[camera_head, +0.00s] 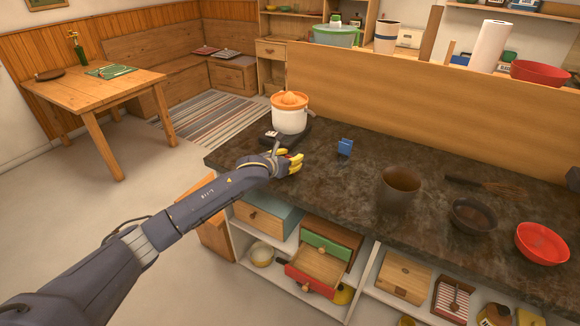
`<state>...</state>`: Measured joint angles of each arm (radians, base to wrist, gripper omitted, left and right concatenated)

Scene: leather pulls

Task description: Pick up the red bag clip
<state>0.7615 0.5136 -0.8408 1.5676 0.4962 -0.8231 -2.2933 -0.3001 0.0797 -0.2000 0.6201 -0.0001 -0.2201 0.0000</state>
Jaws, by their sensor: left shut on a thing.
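My left gripper (290,162), with yellow fingertips, is over the dark countertop's left front part, just in front of the white and orange juicer. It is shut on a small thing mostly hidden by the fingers. A small red patch beside the fingertips looks like the red bag clip (282,152), but its outline is too small to make out. I cannot tell whether it touches the counter.
The juicer (290,118) stands close behind my left gripper. A blue clip-like object (345,147) stands to the right. A brown pot (399,187), dark bowl (472,216) and red bowl (541,243) are farther right. An open drawer (317,268) juts out below the dark countertop (335,185).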

